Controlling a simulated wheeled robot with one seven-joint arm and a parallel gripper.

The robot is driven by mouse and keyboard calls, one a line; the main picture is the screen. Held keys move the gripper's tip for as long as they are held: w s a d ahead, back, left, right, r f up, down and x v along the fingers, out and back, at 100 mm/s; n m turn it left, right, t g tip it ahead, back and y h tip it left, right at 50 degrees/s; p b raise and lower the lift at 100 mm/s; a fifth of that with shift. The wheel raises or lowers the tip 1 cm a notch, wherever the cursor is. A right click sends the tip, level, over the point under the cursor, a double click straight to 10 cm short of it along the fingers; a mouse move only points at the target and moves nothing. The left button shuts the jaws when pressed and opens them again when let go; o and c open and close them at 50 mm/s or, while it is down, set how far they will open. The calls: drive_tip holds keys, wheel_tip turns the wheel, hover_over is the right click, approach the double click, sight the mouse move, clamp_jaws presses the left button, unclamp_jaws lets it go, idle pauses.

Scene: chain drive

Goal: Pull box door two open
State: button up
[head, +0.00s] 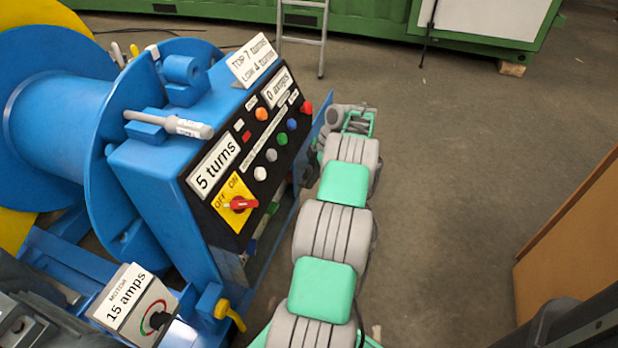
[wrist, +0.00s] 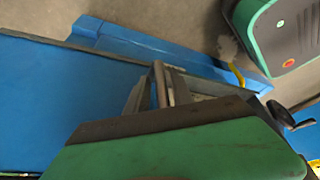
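I cannot make out a door marked two in either view. In the head view my teal and grey arm reaches away along the right side of the blue machine (head: 150,180). Its far end (head: 357,121) is small there, and my gripper's fingertips cannot be made out. In the wrist view a green bar with a dark edge (wrist: 190,150) crosses the bottom. Grey metal pieces (wrist: 160,88) stand behind it. I cannot tell if these are fingers or machine parts. A black crank or knob (wrist: 281,115) is at the right, and a blue panel (wrist: 60,95) is at the left.
The machine's sloping black panel carries a red OFF/ON switch (head: 239,204) and coloured buttons. A 15 amps motor box (head: 130,300) is at the lower left. A brown panel (head: 570,240) stands at the right. Bare floor (head: 450,200) lies between it and my arm.

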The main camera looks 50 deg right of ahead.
drive_tip(key=shift+o, duration=0.6)
drive_tip(key=shift+s, duration=0.1)
drive_tip(key=shift+r, duration=0.1)
drive_tip(key=p+v, duration=0.5)
drive_tip(key=v, duration=0.2)
drive_tip(key=shift+r+p, duration=0.25)
drive_tip(key=shift+p, duration=0.1)
